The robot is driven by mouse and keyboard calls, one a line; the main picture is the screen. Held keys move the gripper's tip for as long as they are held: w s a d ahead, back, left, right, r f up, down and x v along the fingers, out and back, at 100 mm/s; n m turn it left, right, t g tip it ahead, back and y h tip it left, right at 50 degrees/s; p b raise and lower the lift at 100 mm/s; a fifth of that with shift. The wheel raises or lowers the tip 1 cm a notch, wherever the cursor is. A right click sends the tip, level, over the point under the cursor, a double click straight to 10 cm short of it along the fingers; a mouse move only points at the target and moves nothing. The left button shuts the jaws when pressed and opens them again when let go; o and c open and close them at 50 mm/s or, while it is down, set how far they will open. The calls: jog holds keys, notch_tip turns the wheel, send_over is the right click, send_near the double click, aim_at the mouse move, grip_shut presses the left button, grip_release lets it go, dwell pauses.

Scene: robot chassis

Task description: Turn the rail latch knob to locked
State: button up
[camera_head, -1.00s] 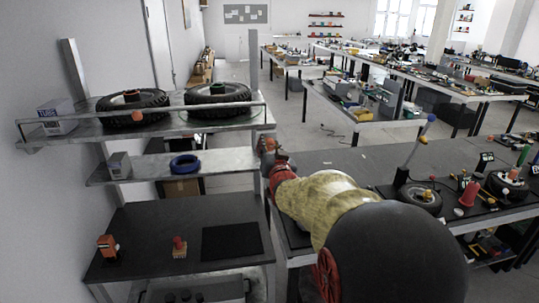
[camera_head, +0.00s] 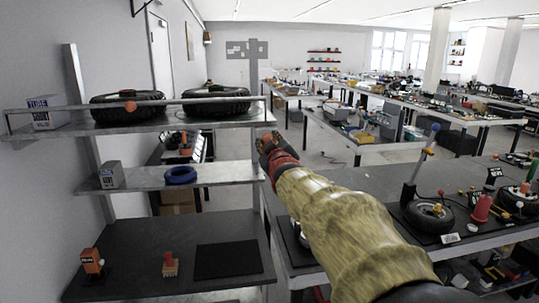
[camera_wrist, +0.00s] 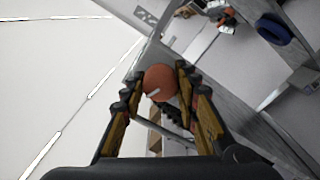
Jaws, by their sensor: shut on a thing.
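The rail latch knob, a round orange-red knob with a white line across it (camera_wrist: 160,82), sits between my gripper's (camera_wrist: 160,76) two fingertips in the wrist view. My gripper is shut on it, with a finger at each side. The white line is slightly tilted in that view. In the head view my gripper (camera_head: 268,146) is at the right post of the shelf, just below the upper board, and hides the knob. A thin rail (camera_head: 205,100) runs along the front of the upper shelf (camera_head: 190,127). Whether the latch is locked cannot be told.
Two tyres (camera_head: 127,107) and a tube box (camera_head: 43,113) stand behind the rail, which carries an orange round piece (camera_head: 131,106). A blue ring (camera_head: 181,175) and small box (camera_head: 111,175) sit on the middle shelf. A dark workbench (camera_head: 370,190) with parts stands at right.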

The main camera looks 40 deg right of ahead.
jog(key=n+b, duration=0.3)
jog(key=b, duration=0.1)
jog(key=shift+n, duration=0.6)
jog(key=o, duration=1.2)
jog(key=shift+c, duration=0.2)
jog(key=shift+a, duration=0.1)
jog(key=v, duration=1.2)
